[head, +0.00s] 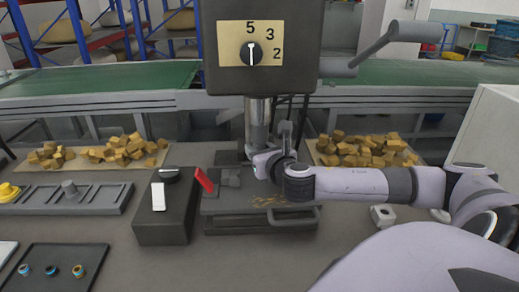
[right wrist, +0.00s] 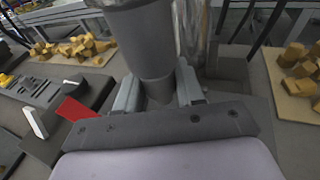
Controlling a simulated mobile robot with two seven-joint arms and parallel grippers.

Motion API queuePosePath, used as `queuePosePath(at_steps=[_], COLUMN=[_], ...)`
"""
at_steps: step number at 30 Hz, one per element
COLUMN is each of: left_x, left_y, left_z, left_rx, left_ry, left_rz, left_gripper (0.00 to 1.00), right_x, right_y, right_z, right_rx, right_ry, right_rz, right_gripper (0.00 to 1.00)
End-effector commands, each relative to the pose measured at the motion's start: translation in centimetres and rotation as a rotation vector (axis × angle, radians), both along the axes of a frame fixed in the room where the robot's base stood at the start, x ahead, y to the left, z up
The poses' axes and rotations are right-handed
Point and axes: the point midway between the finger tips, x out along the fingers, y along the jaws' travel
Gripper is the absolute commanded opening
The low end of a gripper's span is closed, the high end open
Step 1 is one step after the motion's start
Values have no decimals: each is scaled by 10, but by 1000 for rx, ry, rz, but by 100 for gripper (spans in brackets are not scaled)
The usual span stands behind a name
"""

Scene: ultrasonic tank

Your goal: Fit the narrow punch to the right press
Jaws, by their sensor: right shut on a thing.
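One press is in view, with a dark head (head: 262,80) bearing a dial marked 5, 3 and 2. Its silvery ram (head: 258,122) points down over a dark vise-like base (head: 258,212). My right gripper (head: 268,160) is just below the ram, reaching in from the right. In the right wrist view the gripper (right wrist: 160,98) is closed around a grey cylindrical piece, which seems to be the narrow punch (right wrist: 156,88). A wider grey cylinder (right wrist: 145,40) is directly above it. Whether they are joined cannot be told. My left gripper is not in view.
A control box (head: 165,220) with a white switch and a red flag-like piece (head: 203,180) stand left of the base. A grey rack (head: 110,198) holds a grey and a yellow piece. A black tray (head: 55,272) holds small rings. Brass-coloured blocks (head: 365,150) lie on boards behind.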

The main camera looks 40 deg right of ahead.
Motion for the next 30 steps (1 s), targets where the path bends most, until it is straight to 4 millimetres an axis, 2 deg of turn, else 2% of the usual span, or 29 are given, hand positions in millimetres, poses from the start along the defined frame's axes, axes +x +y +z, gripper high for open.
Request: queuePosePath(at_steps=[29, 30], left_x=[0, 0], left_y=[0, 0], left_z=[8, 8], left_rx=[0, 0], left_ry=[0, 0], left_rz=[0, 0], left_gripper=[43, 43], right_x=[0, 0], right_y=[0, 0], right_z=[3, 3], right_rx=[0, 0], right_ry=[-1, -1], right_rz=[0, 0], right_gripper=[0, 44])
